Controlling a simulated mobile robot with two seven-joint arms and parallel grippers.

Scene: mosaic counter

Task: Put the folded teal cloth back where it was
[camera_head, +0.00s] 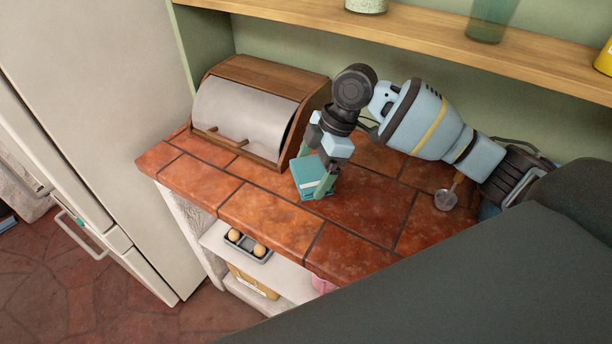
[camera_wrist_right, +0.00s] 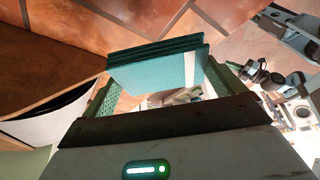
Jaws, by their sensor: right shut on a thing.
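The folded teal cloth (camera_head: 309,177) is at my right gripper (camera_head: 314,172), over the tiled counter next to the bread box. In the right wrist view the cloth (camera_wrist_right: 158,67) shows as stacked teal layers with a pale stripe, between the two green finger pads of the right gripper (camera_wrist_right: 157,90). The right gripper is shut on the cloth. I cannot tell whether the cloth touches the counter. My left gripper is not in view.
A wooden bread box (camera_head: 262,105) with a white front stands at the counter's back left. A small metal utensil with a wooden handle (camera_head: 446,198) lies to the right. A wooden shelf (camera_head: 420,38) runs above. The counter's front middle (camera_head: 265,220) is clear.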

